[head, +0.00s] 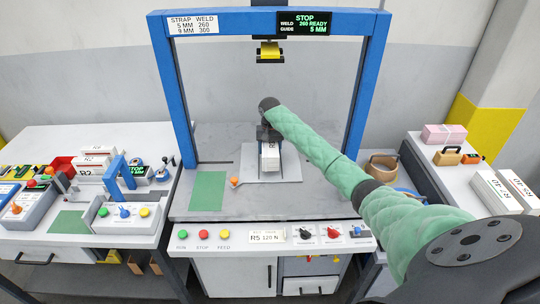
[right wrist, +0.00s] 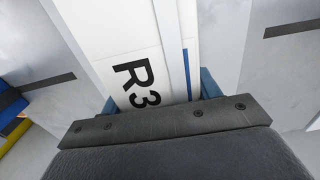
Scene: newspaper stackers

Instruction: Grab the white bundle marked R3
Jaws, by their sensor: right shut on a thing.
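The white bundle marked R3 (head: 270,158) is on the light plate in the middle of the strapping machine's table in the head view. In the right wrist view the bundle (right wrist: 130,50) shows its black R3 print and a blue stripe, and it runs up between the blue finger parts. My right gripper (head: 269,140) comes from above and is shut on the bundle; its fingers (right wrist: 160,98) sit at both sides of it. Whether the bundle touches the plate is hard to tell. My left gripper is not in view.
The blue strapping frame (head: 167,95) stands around the bundle. A green mat (head: 208,190) and a small orange-tipped item (head: 235,182) lie to its left. A bundle marked R2 (head: 90,172) is on the left bench. A pink bundle (head: 444,134) and white bundles (head: 497,190) lie on the right bench.

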